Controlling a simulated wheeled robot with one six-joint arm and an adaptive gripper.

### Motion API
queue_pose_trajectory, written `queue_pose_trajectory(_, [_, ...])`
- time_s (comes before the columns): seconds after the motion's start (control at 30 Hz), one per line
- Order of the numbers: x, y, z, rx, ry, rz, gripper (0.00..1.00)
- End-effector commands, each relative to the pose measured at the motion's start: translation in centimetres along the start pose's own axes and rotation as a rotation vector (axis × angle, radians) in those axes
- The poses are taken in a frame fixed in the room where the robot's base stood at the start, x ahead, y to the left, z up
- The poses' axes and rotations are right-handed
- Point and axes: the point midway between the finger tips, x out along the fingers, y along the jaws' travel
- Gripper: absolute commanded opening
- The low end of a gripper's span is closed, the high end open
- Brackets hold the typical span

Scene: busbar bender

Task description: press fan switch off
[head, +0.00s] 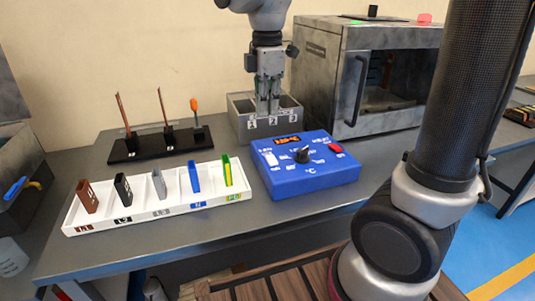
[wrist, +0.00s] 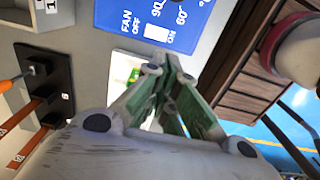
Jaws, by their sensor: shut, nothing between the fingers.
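The blue control box (head: 306,180) stands on the grey bench. The white fan switch (head: 270,158) is on its left side in the head view. In the wrist view the fan switch (wrist: 156,33) lies at the top, beside the printed FAN, OFF and ON. I cannot tell which way it is set. My gripper (head: 268,108) points down with its fingers together, above and behind the switch in the head view, apart from the box. In the wrist view my gripper (wrist: 163,68) is shut and empty, with its tips just below the switch in the picture.
The box also carries a black knob (head: 302,155) and a red switch (head: 336,148). A grey numbered bin (head: 240,112) stands behind my gripper, and an oven-like cabinet (head: 330,80) at its right. A white tray of coloured bars (head: 75,222) and a black tool stand (head: 125,150) lie left.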

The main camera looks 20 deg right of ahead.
Motion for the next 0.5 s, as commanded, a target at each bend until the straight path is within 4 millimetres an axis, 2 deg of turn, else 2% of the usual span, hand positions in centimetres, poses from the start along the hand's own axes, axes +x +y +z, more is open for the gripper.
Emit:
queue_pose_trajectory(0.33, [0.3, 0.0, 0.0, 0.002, 0.0, -0.001, 0.0])
queue_pose_trajectory(0.5, [2.5, -0.1, 0.1, 0.002, -0.002, -0.004, 0.0])
